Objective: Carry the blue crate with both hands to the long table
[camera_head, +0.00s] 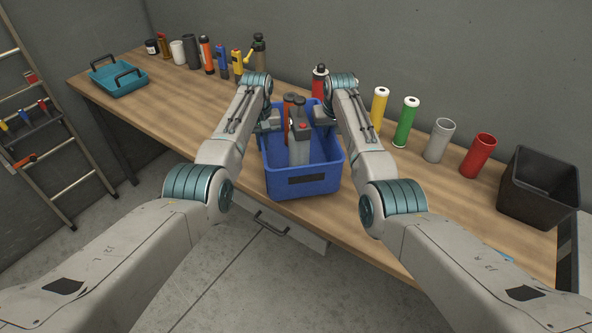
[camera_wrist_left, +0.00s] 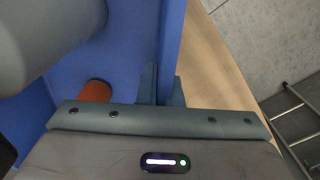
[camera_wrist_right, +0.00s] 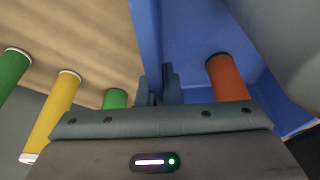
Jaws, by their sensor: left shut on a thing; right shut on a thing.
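The blue crate (camera_head: 301,184) is in the middle of the head view, between my two arms, at the front edge of the long table (camera_head: 160,108). It holds grey bottle-like things (camera_head: 299,150) and an orange-red one (camera_head: 288,107). My left gripper (camera_head: 268,124) is shut on the crate's left wall; the wall (camera_wrist_left: 172,45) runs between its fingers in the left wrist view. My right gripper (camera_head: 324,118) is shut on the right wall, which also shows in the right wrist view (camera_wrist_right: 147,45). Whether the crate's bottom touches the tabletop cannot be told.
A teal tray (camera_head: 118,80) lies at the table's left end, with several bottles and cans along the back. Yellow (camera_head: 379,108), green (camera_head: 406,122), grey (camera_head: 438,141) and red (camera_head: 477,156) cylinders stand right of the crate. A black bin (camera_head: 539,187) is at the right end. A ladder (camera_head: 45,130) leans at left.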

